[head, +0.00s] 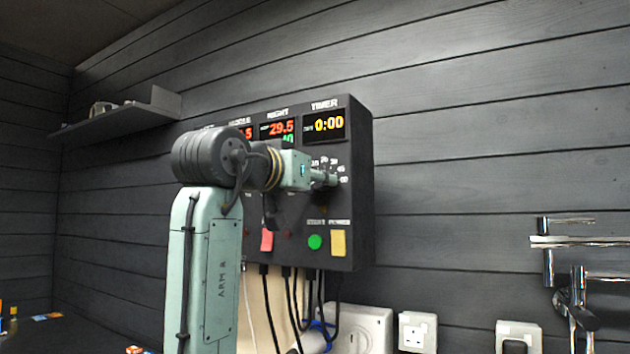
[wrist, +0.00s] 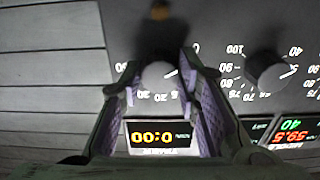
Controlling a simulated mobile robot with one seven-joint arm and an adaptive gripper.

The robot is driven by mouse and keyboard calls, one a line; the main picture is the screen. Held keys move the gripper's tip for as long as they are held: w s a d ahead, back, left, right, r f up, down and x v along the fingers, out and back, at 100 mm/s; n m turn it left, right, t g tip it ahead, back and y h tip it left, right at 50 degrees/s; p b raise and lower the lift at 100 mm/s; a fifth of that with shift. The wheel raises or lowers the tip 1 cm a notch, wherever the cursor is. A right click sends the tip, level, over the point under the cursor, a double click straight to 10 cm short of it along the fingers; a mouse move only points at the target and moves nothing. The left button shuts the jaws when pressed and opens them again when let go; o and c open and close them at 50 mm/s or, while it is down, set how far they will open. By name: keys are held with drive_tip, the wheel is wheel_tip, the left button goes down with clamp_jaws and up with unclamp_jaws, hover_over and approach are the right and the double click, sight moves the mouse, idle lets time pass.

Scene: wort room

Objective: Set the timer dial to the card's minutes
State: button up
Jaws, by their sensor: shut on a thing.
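The timer dial (wrist: 159,75) is a round knob on the dark control panel, below the timer display in the head view. In the wrist view, which shows the panel upside down, it sits between the two fingers of my gripper (wrist: 160,88). My gripper, also at the panel in the head view (head: 326,178), is shut on the dial. The fingers hide part of the dial's scale, and I cannot read its pointer. The timer display (head: 323,125) reads 0:00 in yellow.
Another black dial (wrist: 267,72) stands beside the timer dial. A green button (head: 315,242) is on the lower panel. Cables hang below the panel above wall sockets (head: 417,332). A shelf (head: 120,115) is at left, and metal pipes (head: 575,242) are at right.

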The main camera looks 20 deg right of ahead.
drive_tip(key=shift+m, duration=0.3)
drive_tip(key=m, duration=1.1)
drive_tip(key=shift+w+a+r, duration=0.1)
idle(0.3)
drive_tip(key=o, duration=1.2)
drive_tip(key=shift+c, duration=0.2)
drive_tip(key=v, duration=1.2)
